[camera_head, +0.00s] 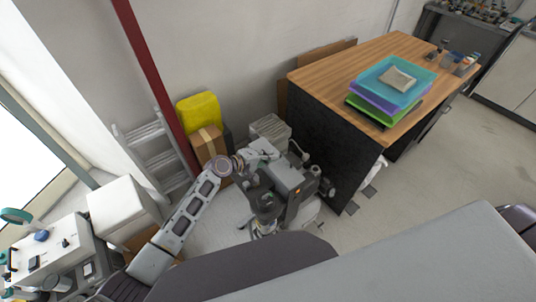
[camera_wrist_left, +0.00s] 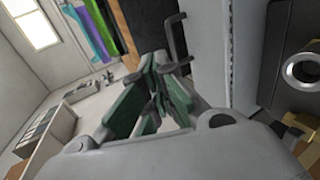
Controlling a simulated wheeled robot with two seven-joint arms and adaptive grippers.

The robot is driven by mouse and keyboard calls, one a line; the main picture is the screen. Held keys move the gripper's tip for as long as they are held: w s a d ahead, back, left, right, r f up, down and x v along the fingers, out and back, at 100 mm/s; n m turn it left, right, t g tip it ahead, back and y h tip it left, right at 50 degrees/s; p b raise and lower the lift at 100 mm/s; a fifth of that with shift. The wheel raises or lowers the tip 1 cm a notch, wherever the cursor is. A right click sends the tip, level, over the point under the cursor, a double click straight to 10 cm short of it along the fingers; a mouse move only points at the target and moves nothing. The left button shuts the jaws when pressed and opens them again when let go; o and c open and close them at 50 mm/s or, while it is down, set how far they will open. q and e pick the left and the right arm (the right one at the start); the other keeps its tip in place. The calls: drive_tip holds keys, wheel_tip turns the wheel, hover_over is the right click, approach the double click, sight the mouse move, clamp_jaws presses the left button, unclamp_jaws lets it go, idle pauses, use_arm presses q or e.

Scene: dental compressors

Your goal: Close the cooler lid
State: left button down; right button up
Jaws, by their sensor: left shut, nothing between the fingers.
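My left gripper (camera_head: 265,203) is low on the floor area beside the dark side of the wooden table, at the end of my left arm. In the left wrist view its green fingers (camera_wrist_left: 158,85) come together and are shut with nothing between them. A pale grey panel (camera_wrist_left: 207,45) with a dark bent handle (camera_wrist_left: 176,40) stands close beyond the fingers; I cannot tell whether they touch. I cannot identify the cooler or its lid for certain. A white box (camera_head: 122,210) stands at the left in the head view. My right gripper is not in view.
The wooden table (camera_head: 345,62) carries stacked coloured trays (camera_head: 393,82). A ladder (camera_head: 155,150), a red post (camera_head: 150,75), a cardboard box (camera_head: 207,145) and a yellow item (camera_head: 199,109) stand along the wall. Open floor (camera_head: 465,150) lies right of the table.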

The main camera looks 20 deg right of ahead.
sight(283, 161)
use_arm(q)
drive_tip(key=shift+w+d, duration=0.1)
drive_tip(key=shift+d, duration=0.25)
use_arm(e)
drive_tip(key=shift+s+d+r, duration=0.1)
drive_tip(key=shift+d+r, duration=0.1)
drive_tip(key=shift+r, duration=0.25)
use_arm(q)
drive_tip(key=shift+d, duration=0.2)
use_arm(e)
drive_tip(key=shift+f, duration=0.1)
